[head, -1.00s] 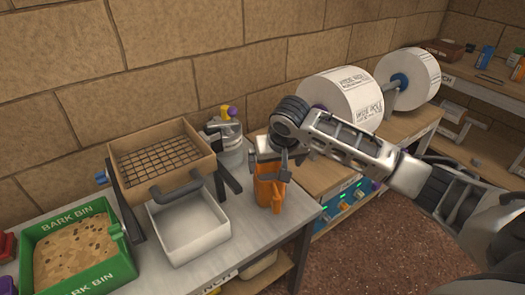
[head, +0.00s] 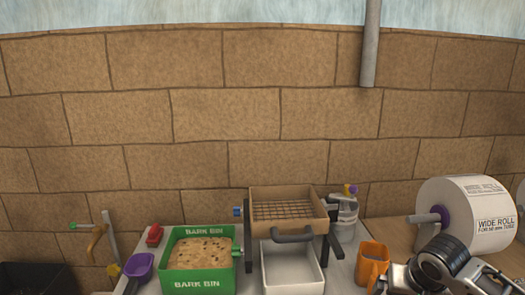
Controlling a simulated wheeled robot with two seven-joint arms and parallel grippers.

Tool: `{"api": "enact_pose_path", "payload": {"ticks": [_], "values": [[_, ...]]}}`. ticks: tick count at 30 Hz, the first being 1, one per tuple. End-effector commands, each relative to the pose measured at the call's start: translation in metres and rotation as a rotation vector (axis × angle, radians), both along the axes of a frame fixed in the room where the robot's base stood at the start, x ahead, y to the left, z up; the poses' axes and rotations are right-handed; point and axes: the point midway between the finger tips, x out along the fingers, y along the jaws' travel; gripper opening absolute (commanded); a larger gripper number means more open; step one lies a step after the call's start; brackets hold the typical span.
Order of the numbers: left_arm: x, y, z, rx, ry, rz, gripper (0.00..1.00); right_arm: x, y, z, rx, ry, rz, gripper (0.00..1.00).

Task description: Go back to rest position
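My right arm comes in at the lower right corner of the head view. Its gripper (head: 383,284) is at the bottom edge, close beside an orange jug (head: 374,251) at the right end of the bench. The fingers are small and partly cut off, so I cannot tell whether they are open, shut or touching the jug. My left gripper is not in view.
On the bench are a green bark bin (head: 198,284), a wooden sieve box (head: 290,217) above a white tray (head: 306,275), a red block (head: 154,236) and a purple cup (head: 139,266). A wide paper roll (head: 455,205) stands right. A brick wall (head: 200,120) is behind.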

Motion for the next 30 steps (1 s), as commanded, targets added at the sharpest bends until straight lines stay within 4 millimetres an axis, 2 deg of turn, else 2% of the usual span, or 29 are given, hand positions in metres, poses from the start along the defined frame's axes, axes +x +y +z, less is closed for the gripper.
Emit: {"api": "enact_pose_path", "payload": {"ticks": [8,13,17,21,24,27,30], "values": [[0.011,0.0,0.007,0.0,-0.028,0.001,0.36,-0.021,0.058,-0.047,0.078,-0.063,0.182,0.99],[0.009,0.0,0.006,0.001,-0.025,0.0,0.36,-0.046,0.1,-0.075,0.142,-0.135,0.299,0.99],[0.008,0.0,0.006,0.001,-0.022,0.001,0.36,-0.077,0.137,-0.095,0.199,-0.227,0.387,0.99],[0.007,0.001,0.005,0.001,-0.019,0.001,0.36,-0.124,0.168,-0.106,0.227,-0.377,0.445,0.99],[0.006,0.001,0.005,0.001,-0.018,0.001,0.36,-0.153,0.174,-0.105,0.197,-0.471,0.452,0.99],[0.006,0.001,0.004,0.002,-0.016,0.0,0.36,-0.175,0.17,-0.102,0.147,-0.535,0.449,0.99],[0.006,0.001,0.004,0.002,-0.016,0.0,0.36,-0.188,0.166,-0.099,0.1,-0.571,0.448,0.99]]}}
